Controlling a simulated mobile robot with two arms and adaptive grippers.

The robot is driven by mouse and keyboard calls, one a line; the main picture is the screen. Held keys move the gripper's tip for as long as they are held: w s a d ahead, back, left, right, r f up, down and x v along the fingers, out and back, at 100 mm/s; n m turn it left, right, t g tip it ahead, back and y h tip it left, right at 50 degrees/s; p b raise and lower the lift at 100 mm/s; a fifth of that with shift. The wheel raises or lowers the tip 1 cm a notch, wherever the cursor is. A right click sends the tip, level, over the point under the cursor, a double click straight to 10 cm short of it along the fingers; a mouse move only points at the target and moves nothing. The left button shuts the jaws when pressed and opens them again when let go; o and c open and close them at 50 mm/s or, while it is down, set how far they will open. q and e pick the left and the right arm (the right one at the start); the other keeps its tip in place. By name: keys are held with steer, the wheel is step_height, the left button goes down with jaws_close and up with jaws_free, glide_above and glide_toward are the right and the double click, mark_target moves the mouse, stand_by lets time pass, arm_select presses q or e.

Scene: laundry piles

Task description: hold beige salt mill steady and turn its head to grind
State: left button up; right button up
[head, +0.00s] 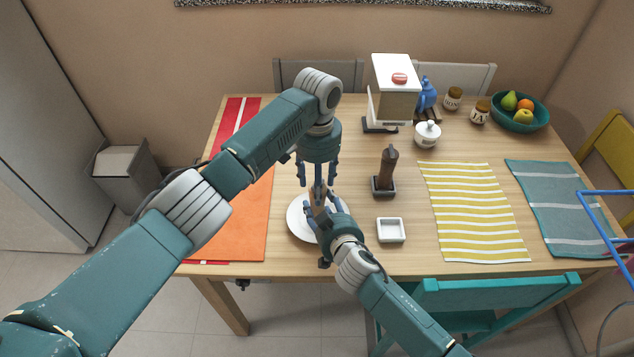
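The beige salt mill (316,210) stands at the white plate (297,222), left of the table's middle. Only small beige parts of it show between my grippers. My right gripper (322,208) comes in low from the front right, and its fingers lie around the mill's body, apparently closed on it. My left gripper (318,184) points straight down above the mill, with its fingers around the place of the mill's head. The head is hidden behind a finger, so I cannot tell whether the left fingers touch it.
A dark brown mill (387,170) stands on a dark base to the right, with a square white dish (390,230) in front. A white-topped appliance (396,78), a sugar pot (427,134), jars and a fruit bowl (541,123) stand behind. A yellow striped mat (474,212) lies bare.

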arm_select(q)
step_height(320, 180, up, 12)
stand_by(0.7)
arm_select(e)
steer(key=o, duration=1.5)
steer(key=shift+a, duration=0.1)
steer(key=shift+c, duration=0.2)
steer(key=shift+s, duration=0.15)
steer(key=v, duration=1.2)
arm_select(q)
steer(key=shift+f, duration=0.1)
arm_select(e)
steer(key=shift+f, duration=0.2)
